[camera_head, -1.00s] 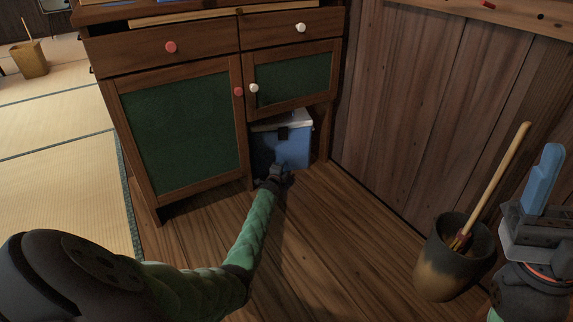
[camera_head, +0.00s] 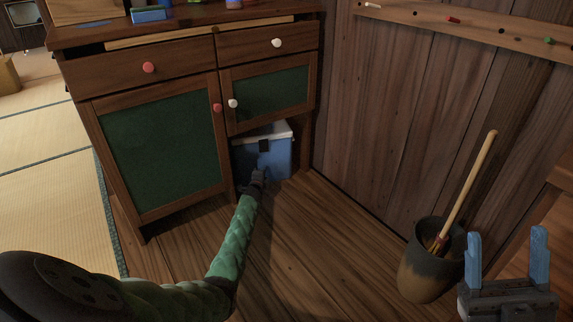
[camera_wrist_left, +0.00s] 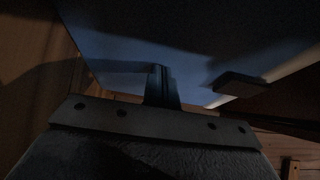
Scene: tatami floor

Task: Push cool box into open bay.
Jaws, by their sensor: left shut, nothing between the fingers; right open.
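The blue cool box (camera_head: 276,160) with a white lid and dark latch stands upright in the open bay below the small right door of the wooden cabinet. Its front shows at the bay's mouth; how deep it sits is hard to tell. My left gripper (camera_head: 257,176) is shut and empty, at the lower left part of the box's front, touching or very close. In the left wrist view the shut fingers (camera_wrist_left: 161,85) point at the box's dark blue face (camera_wrist_left: 120,55), which fills much of that view. My right gripper (camera_head: 508,260) is open and empty at the lower right.
The cabinet's large green door (camera_head: 163,150) is left of the bay. A wooden wall (camera_head: 400,110) rises on the right. A dark pot (camera_head: 428,262) with a long wooden handle stands near my right gripper. The plank floor (camera_head: 310,240) before the bay is clear.

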